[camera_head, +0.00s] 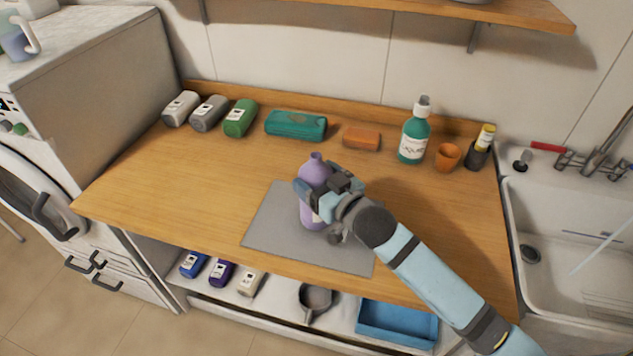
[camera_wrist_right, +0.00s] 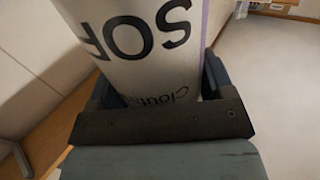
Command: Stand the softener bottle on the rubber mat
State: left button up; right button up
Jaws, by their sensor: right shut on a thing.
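The softener bottle (camera_head: 313,208) is purple with a pale label and stands upright over the grey rubber mat (camera_head: 271,228) on the wooden counter. Its base appears to be at the mat's surface, but I cannot tell whether it touches. My right gripper (camera_head: 322,190) is shut around the bottle's body from the right side. In the right wrist view the bottle's label (camera_wrist_right: 147,45), with large "SOF" letters, fills the space between the fingers. Part of the bottle is hidden behind the gripper. My left gripper is not in view.
Along the counter's back are several lying bottles, including a green one (camera_head: 240,117), a teal case (camera_head: 296,125), an orange block (camera_head: 361,138), a teal liquid bottle (camera_head: 413,139) and an orange cup (camera_head: 447,156). A sink (camera_head: 514,215) is at right. The counter left of the mat is clear.

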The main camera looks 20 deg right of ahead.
jog(key=shift+f, duration=0.6)
jog(key=o, duration=0.9)
jog(key=shift+f, duration=0.1)
jog(key=shift+b+v, duration=0.6)
jog(key=shift+v, duration=5.4)
